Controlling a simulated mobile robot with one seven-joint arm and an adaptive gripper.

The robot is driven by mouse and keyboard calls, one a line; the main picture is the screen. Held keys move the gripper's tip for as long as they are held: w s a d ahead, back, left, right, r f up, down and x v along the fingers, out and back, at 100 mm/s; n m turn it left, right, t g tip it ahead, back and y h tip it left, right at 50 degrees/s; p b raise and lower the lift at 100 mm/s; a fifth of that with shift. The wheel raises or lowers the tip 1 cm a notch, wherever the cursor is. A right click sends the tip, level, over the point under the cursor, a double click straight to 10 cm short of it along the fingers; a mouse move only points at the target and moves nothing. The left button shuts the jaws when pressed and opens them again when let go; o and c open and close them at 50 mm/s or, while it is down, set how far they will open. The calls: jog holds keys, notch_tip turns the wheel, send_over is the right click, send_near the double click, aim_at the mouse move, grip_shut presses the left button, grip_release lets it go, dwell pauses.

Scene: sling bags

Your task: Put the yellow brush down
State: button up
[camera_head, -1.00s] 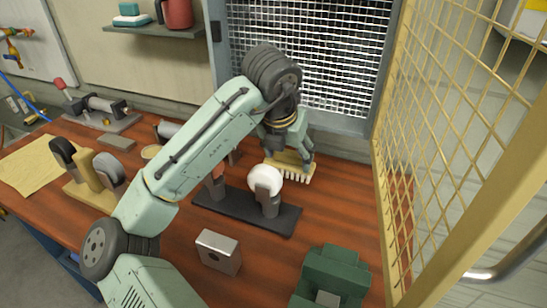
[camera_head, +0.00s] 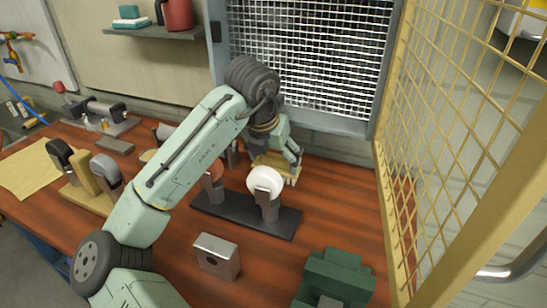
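The yellow brush (camera_head: 277,165) is at the back of the wooden workbench, in front of the metal mesh panel. My gripper (camera_head: 290,158) is at the brush from above, with a finger seen beside its block. The fingers look closed about the brush, though the near wheel and my arm hide part of it. The brush's pale bristles show little now. I cannot tell whether the brush touches the bench.
A dark stand (camera_head: 245,212) with a white wheel (camera_head: 264,182) stands just in front of the brush. A metal block (camera_head: 217,256) and a green vise (camera_head: 334,280) are nearer. A yellow mesh guard (camera_head: 455,140) borders the right side. Bare bench lies right of the stand.

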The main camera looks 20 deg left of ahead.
jog(key=shift+o, duration=0.5)
jog(key=shift+f, duration=0.2)
jog(key=p+v, duration=0.2)
jog(key=v, duration=0.9)
jog(key=shift+s+f+p, duration=0.2)
jog(key=shift+s+p, duration=0.15)
jog(key=shift+d, duration=0.15)
